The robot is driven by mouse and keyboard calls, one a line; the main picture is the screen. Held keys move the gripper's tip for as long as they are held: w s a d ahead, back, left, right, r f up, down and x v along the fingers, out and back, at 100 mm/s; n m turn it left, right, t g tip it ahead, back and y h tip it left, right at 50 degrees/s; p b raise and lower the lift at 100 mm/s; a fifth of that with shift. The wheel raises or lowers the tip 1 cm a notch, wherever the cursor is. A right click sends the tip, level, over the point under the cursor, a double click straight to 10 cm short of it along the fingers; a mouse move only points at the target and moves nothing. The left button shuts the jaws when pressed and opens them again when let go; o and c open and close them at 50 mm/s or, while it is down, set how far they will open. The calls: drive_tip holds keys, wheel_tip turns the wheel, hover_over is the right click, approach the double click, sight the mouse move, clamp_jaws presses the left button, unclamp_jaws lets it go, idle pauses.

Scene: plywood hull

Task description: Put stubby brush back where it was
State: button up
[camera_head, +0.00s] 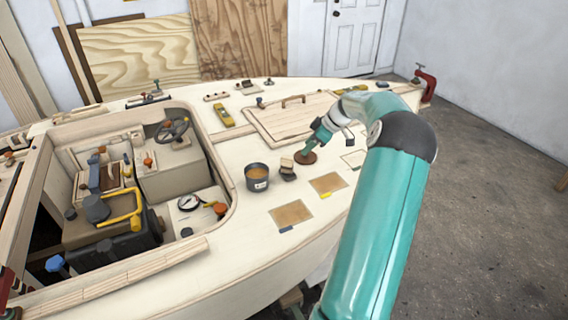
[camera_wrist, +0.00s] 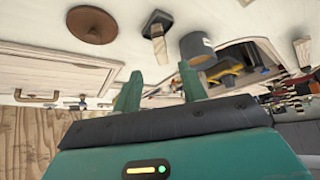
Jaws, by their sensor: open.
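My gripper (camera_head: 309,150) is open, and the wrist view shows nothing between its two green fingers (camera_wrist: 160,86). In the head view it is low over the deck, overlapping the brown round disc. A short piece with a pale wooden part above a dark part (camera_head: 287,169), which looks like the stubby brush, stands on the deck just left of the gripper. It also shows beyond the fingers in the wrist view (camera_wrist: 156,32), apart from them. Whether its dark part is bristles or a holder is not clear.
The brown disc (camera_head: 306,157) lies right of the brush and a dark grey pot (camera_head: 257,178) stands left of it. Two tan squares (camera_head: 291,214) lie nearer on the deck. A hatch with a handle (camera_head: 290,117) is behind. The open cockpit (camera_head: 110,205) is at left.

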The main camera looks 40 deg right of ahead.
drive_tip(key=a+r+g+h, duration=0.1)
drive_tip(key=a+r, duration=0.4)
drive_tip(key=a, duration=0.6)
drive_tip(key=a+r+m+g+h, duration=0.1)
drive_tip(key=a+r, duration=0.3)
drive_tip(key=a, duration=0.6)
drive_tip(key=a+r+g+h, duration=0.1)
drive_tip(key=a+r, duration=0.4)
drive_tip(key=a, duration=0.6)
drive_tip(key=s+a+m+t, duration=0.2)
drive_tip(key=s+a+m, duration=0.2)
drive_tip(key=s+a, duration=1.4)
drive_tip(key=shift+s+r, duration=0.3)
drive_tip(key=shift+s, duration=0.5)
drive_tip(key=shift+d, duration=0.1)
